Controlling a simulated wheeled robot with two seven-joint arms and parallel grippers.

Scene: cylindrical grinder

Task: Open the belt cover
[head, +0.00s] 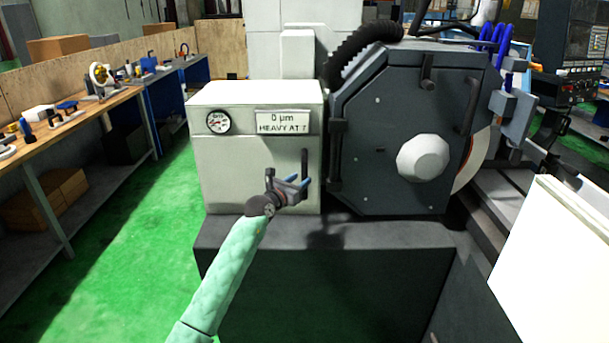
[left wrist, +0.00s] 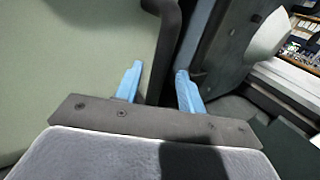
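The belt cover (head: 240,170) is most likely the pale, box-shaped housing with a gauge and a "0 µm" plate, left of the dark round wheel housing. It looks shut. A dark upright handle (head: 304,164) stands on its right side, and the handle also shows in the left wrist view (left wrist: 168,40). My left gripper (head: 304,182) is at the lower part of this handle. In the left wrist view its blue fingers (left wrist: 160,70) are apart, with the dark bar between or just beyond their tips. Contact cannot be told. My right gripper is not in view.
The dark wheel housing (head: 400,130) with a pale knob (head: 422,157) stands close on the right. A dark machine base (head: 320,270) lies below the cover. A workbench (head: 90,115) with tools stands at the left. Green floor between is clear.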

